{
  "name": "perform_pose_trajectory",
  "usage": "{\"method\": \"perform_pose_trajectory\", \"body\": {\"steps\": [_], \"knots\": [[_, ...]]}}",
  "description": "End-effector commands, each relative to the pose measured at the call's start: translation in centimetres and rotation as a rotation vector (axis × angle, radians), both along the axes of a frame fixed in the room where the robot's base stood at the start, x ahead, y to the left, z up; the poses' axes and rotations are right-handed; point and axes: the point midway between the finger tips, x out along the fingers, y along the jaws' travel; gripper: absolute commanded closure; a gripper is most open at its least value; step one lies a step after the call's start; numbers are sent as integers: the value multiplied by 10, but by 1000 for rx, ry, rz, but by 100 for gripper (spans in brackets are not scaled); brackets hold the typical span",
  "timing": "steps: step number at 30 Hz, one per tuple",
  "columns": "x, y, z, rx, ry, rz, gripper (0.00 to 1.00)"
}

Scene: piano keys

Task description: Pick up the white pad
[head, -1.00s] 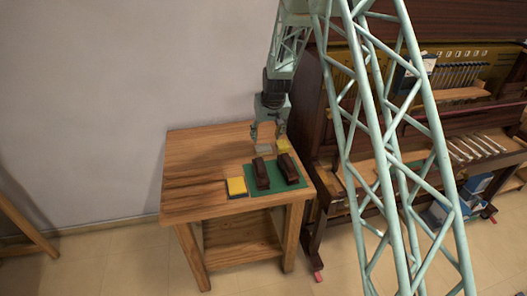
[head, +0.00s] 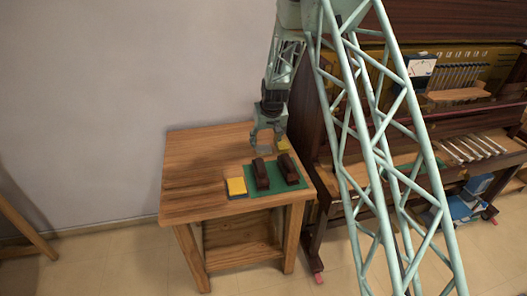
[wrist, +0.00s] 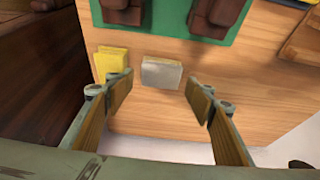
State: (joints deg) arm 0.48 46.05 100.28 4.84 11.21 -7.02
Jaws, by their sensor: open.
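The white pad (wrist: 161,73) is a small pale grey-white block lying on the wooden table. In the wrist view it lies between and just beyond the fingertips of my gripper (wrist: 163,88), which is open and empty. In the head view my gripper (head: 265,147) hangs over the back part of the table, and the pad (head: 262,151) shows only partly beneath it. Clear space shows between the pad and both fingers in the wrist view; I cannot tell the exact height of the fingertips above the table.
A yellow pad (wrist: 112,62) lies close to the left of the white pad in the wrist view. Two dark brown blocks (head: 261,174) sit on a green mat (head: 279,190). The piano (head: 450,130) stands right of the table (head: 200,170).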

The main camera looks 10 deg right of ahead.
Motion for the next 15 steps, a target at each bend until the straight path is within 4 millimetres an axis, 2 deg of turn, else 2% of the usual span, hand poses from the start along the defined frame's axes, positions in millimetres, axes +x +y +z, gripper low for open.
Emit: {"method": "perform_pose_trajectory", "body": {"steps": [15], "knots": [[18, 2, -41, 0, 0, 0, 51]]}}
